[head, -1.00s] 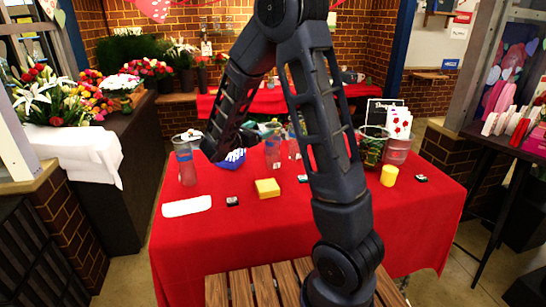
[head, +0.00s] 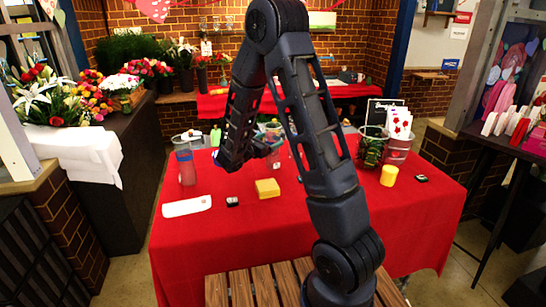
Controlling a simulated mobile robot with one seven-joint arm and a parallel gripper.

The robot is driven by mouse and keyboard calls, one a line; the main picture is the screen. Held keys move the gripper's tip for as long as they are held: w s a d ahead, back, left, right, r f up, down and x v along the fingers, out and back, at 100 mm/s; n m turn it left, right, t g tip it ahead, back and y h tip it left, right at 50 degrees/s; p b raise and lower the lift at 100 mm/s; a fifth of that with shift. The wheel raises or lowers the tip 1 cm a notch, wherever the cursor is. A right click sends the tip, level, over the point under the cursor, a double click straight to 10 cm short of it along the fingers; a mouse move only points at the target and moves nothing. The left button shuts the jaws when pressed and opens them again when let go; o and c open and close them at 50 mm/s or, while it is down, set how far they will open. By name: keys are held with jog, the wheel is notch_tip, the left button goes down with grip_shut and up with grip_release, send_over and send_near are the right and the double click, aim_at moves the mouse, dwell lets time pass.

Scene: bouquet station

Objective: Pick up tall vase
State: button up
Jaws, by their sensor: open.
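A tall clear vase with a bluish lower part (head: 186,165) stands upright at the left of the red table. My gripper (head: 270,146) is right of this vase and apart from it, above the middle of the table. It is small and dark in the view, partly covered by my own arm, and open. Clear and coloured items behind it are partly hidden, and I cannot tell whether any stands between the fingers.
A yellow sponge (head: 267,188), a white cloth (head: 187,206) and a small black block (head: 232,201) lie in front. A green vase (head: 370,150), pink bucket (head: 398,149) and yellow cylinder (head: 389,176) stand right. The table's front area (head: 300,230) is clear.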

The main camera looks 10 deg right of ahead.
jog(key=x, duration=0.5)
jog(key=shift+w+a+f, duration=0.1)
jog(key=shift+w+f, duration=0.05)
jog(key=shift+c, duration=0.3)
grip_shut()
